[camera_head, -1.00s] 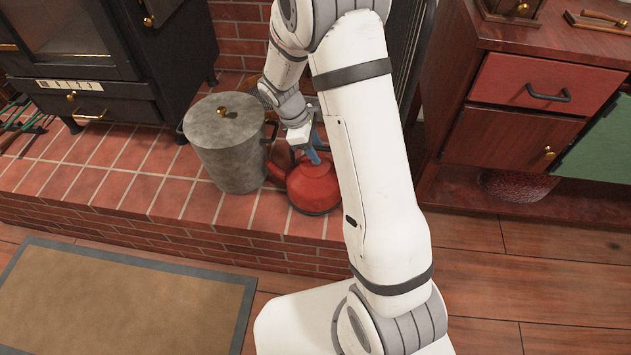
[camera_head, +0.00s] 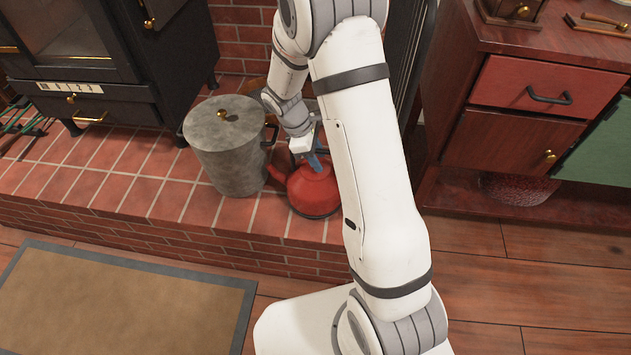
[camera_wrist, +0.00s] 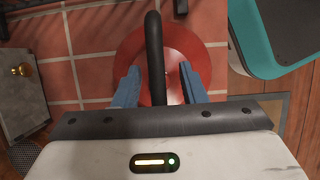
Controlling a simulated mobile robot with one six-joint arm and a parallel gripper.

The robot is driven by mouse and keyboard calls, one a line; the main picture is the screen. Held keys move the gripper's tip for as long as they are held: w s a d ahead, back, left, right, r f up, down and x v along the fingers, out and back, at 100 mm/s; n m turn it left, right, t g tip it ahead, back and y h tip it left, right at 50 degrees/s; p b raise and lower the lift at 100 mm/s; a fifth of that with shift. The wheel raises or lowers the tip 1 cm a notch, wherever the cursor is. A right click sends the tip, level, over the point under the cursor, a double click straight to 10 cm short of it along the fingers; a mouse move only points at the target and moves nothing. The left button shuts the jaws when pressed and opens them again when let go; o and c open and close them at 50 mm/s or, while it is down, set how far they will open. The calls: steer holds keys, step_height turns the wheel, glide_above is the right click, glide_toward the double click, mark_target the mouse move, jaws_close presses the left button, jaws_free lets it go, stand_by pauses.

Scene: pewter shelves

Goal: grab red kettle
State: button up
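The red kettle (camera_head: 313,190) stands on the brick hearth to the right of a grey metal pot, partly hidden by my arm. In the wrist view the kettle (camera_wrist: 196,49) is below my gripper, with its black handle (camera_wrist: 154,50) running up the middle. My gripper (camera_wrist: 157,86) has its two blue fingers apart, one on each side of the handle, with gaps on both sides. In the head view my gripper (camera_head: 314,163) reaches down over the top of the kettle.
The grey lidded pot (camera_head: 230,155) stands close to the left of the kettle. A black stove (camera_head: 100,60) is further left. A red wooden cabinet (camera_head: 510,130) is at the right. A brown mat (camera_head: 120,305) lies on the floor in front of the brick hearth (camera_head: 150,185).

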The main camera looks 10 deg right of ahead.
jaws_close()
stand_by(1.4)
